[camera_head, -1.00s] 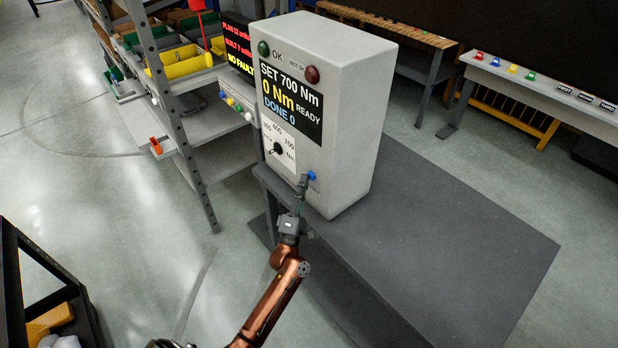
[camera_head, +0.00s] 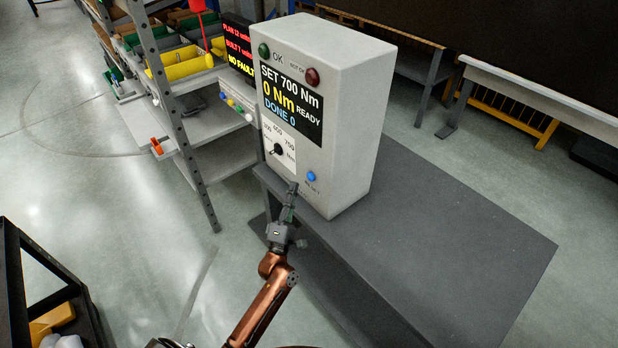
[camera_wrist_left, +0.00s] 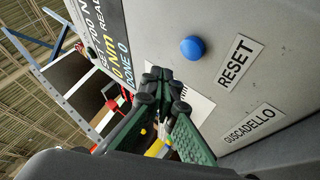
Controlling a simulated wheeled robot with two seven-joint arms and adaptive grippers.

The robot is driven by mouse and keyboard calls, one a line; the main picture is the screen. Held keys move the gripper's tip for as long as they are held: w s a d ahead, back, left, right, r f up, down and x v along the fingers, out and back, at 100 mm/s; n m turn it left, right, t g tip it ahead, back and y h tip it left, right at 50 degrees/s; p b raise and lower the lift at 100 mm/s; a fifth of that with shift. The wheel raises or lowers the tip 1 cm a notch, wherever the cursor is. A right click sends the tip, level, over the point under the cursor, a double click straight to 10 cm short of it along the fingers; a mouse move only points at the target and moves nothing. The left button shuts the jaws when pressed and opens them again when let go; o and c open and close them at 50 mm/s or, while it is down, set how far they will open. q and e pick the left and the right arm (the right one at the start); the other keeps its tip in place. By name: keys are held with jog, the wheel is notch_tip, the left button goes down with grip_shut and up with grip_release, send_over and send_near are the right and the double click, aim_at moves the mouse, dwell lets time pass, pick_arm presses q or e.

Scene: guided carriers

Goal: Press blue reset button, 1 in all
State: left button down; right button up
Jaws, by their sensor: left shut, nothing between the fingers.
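The blue reset button (camera_head: 311,176) is on the lower right of the front face of a grey-white control box (camera_head: 350,110). It also shows in the left wrist view (camera_wrist_left: 192,48), beside a RESET label (camera_wrist_left: 240,62). The box's screen (camera_head: 291,103) reads SET 700 Nm, 0 Nm, READY, DONE 0. My left gripper (camera_head: 292,188) is shut and empty, in front of the box's face, below and to the left of the button and apart from it. In the left wrist view its closed fingertips (camera_wrist_left: 160,75) are beside the button, not on it. My right gripper is not in view.
The box stands on a dark grey table (camera_head: 450,240) with free room to its right. A dial (camera_head: 278,149) is left of the button. A shelf rack with yellow bins (camera_head: 180,62) stands at the left. A black-framed cart (camera_head: 40,290) is at the lower left.

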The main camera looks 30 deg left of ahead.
pick_arm(q)
jog(key=shift+s+a, duration=0.2)
jog(key=shift+s, duration=0.25)
jog(key=shift+s+a, duration=0.2)
jog(key=shift+s, duration=0.25)
